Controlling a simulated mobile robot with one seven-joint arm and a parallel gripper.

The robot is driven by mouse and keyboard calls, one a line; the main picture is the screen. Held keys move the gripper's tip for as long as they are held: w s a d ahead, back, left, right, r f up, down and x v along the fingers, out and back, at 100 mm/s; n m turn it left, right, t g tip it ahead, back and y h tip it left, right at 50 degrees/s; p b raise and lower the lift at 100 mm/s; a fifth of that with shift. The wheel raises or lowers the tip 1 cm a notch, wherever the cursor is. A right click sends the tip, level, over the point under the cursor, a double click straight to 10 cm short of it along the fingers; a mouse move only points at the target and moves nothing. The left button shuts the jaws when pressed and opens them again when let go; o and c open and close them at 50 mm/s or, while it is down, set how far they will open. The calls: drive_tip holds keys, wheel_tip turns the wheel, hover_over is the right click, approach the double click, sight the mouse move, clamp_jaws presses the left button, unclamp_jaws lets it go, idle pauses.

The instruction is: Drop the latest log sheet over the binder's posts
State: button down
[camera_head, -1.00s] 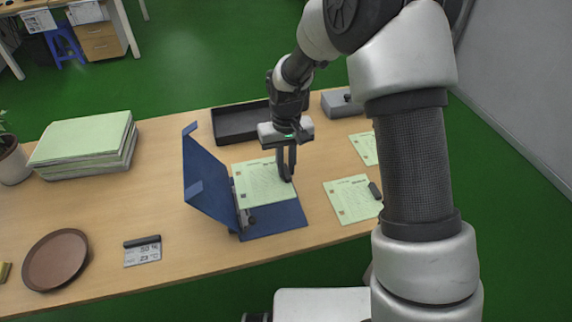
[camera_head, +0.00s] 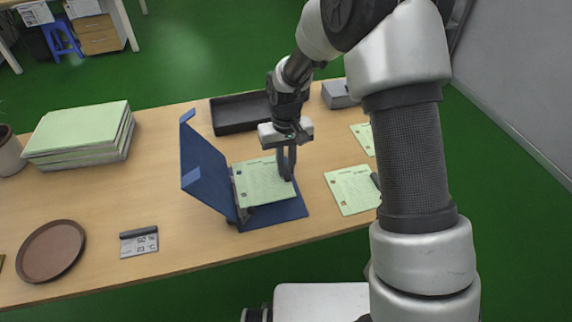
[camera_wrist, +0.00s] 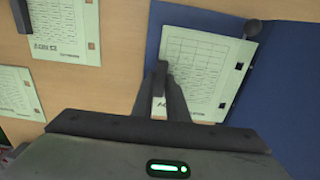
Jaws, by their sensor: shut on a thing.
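The log sheet (camera_head: 262,184) is pale green with a printed grid and dark square marks along one edge. My gripper (camera_head: 287,165) is shut on the sheet's edge opposite those marks. The blue binder (camera_head: 282,213) lies open, its cover (camera_head: 207,172) tilted up at left. The sheet is over the binder's flat side, marked edge toward the spine. I cannot tell whether any post passes through the sheet.
Other green sheets (camera_head: 352,189) lie right of the binder, one under a dark weight. A black tray (camera_head: 240,115) and grey box (camera_head: 338,93) stand behind.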

drive_tip(key=shift+f+b, duration=1.45)
drive_tip(key=shift+f, duration=0.7)
idle(1.5)
drive_tip(key=c, duration=1.7)
unclamp_jaws()
drive_tip(key=shift+o, duration=0.2)
drive_tip(key=shift+r, duration=0.1)
wheel_tip(320, 180, up, 17)
drive_tip(key=p, duration=0.3)
drive_tip(key=shift+r, duration=0.15)
